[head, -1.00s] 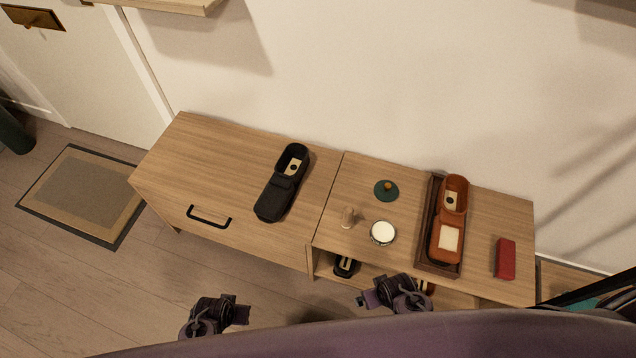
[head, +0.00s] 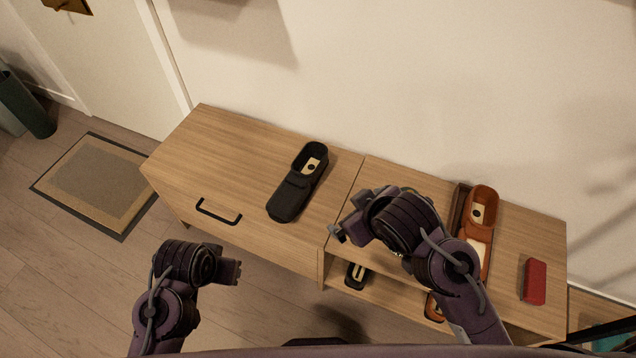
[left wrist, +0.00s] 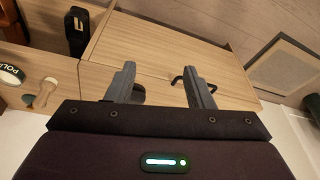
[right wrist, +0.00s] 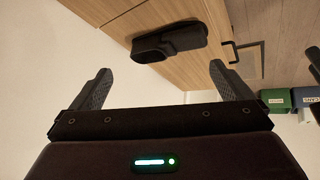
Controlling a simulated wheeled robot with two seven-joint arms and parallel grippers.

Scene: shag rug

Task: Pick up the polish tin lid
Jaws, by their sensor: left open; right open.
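The green lid (left wrist: 28,100) shows only as a small piece at the left edge of the left wrist view. In the head view it is hidden behind my right arm. The polish tin (left wrist: 10,74), round with a pale top and lettering on its side, is cut off at the same edge, beside a wooden-handled piece (left wrist: 47,88). My right gripper (head: 345,226) is open and empty over the right part of the cabinet; its wrist view (right wrist: 160,70) shows no lid between the fingers. My left gripper (head: 236,270) is open and empty in front of the cabinet.
More items sit on the shelf below. The cabinet's left end is clear.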

